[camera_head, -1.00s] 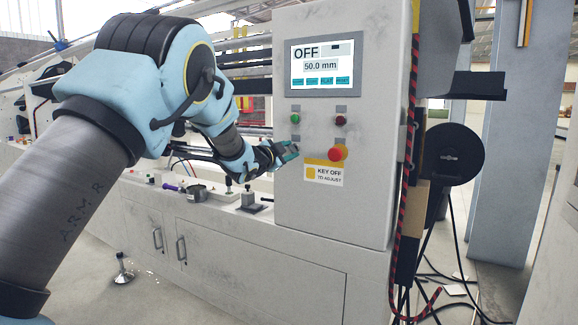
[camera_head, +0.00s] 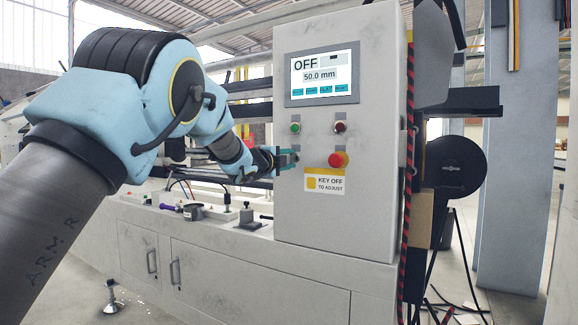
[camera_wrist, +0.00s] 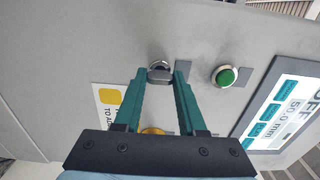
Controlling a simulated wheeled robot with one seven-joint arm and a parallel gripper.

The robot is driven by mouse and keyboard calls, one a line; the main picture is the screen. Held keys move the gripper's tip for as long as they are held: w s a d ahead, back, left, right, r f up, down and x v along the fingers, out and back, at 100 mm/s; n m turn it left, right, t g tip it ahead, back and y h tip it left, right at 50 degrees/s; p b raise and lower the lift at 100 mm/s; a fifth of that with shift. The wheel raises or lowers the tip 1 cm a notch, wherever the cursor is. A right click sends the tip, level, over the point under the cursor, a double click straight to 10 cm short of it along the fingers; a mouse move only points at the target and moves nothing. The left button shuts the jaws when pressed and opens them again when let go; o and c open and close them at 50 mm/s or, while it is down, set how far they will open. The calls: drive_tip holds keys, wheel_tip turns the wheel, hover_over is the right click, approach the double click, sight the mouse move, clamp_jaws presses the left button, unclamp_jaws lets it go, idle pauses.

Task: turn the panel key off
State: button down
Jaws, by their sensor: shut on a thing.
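The panel key (camera_wrist: 159,70) is a small dark metal key on the grey panel face, seen in the wrist view. My gripper (camera_wrist: 160,76) has its two green fingers on either side of it and is shut on it. In the head view my gripper (camera_head: 284,160) is at the panel's left side, left of the red stop knob; the key is hidden there by the gripper. The panel screen (camera_head: 322,75) reads OFF and 50.0 mm. It also shows sideways in the wrist view (camera_wrist: 283,105).
A green button (camera_head: 295,128) sits above the gripper and a red button (camera_head: 340,128) beside it. A red mushroom knob (camera_head: 338,160) sticks out close to the right. A yellow "KEY OFF TO ADJUST" label (camera_head: 324,183) is below. Small parts, including a dark cup (camera_head: 193,211), lie on the bench at left.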

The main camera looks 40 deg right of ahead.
idle(0.5)
drive_tip(key=shift+c, duration=2.4)
unclamp_jaws()
drive_tip(key=shift+a, duration=0.1)
drive_tip(key=b+v, duration=0.1)
drive_tip(key=v, duration=0.9)
drive_tip(key=shift+a, duration=0.25)
